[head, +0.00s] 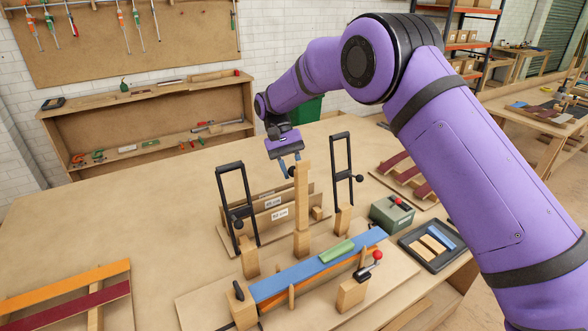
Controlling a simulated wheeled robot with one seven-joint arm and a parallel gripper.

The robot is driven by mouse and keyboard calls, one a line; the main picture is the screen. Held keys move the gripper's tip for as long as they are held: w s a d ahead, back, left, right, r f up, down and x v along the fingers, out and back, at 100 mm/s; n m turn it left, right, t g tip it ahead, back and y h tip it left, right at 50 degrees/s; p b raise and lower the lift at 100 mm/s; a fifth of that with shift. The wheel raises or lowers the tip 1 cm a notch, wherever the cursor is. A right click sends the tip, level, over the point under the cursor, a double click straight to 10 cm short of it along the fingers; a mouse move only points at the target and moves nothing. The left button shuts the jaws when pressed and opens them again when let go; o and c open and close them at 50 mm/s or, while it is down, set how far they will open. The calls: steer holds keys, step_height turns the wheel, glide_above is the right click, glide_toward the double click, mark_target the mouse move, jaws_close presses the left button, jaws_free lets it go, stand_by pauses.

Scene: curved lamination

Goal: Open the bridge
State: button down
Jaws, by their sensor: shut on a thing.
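An upright wooden bar (302,205), which looks like the bridge, stands on end behind the bending form in the head view. A dark round knob (292,171) shows at its upper left side. My gripper (290,168) points down at the bar's top, its fingers closed around the knob; the exact contact is small and partly hidden. In front lies the form with a long blue strip (310,268) over an orange strip (325,273). A green block (337,251) rests on the blue strip.
Two tall black lever frames (237,205) (341,170) flank the bar. Labelled boards (272,215) stand behind it. A red-knobbed lever (370,267), a green box (393,213) and a black tray (434,246) are at right. The table's left middle is clear.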

steer(key=shift+s+a+f, duration=0.2)
steer(key=shift+s+a, duration=0.05)
steer(key=shift+a, duration=0.05)
steer(key=c, duration=0.8)
jaws_free()
steer(key=shift+r, duration=0.1)
steer(key=shift+w+r, duration=0.1)
steer(key=shift+w, duration=0.05)
steer(key=v, duration=0.7)
steer(key=shift+w+r, duration=0.1)
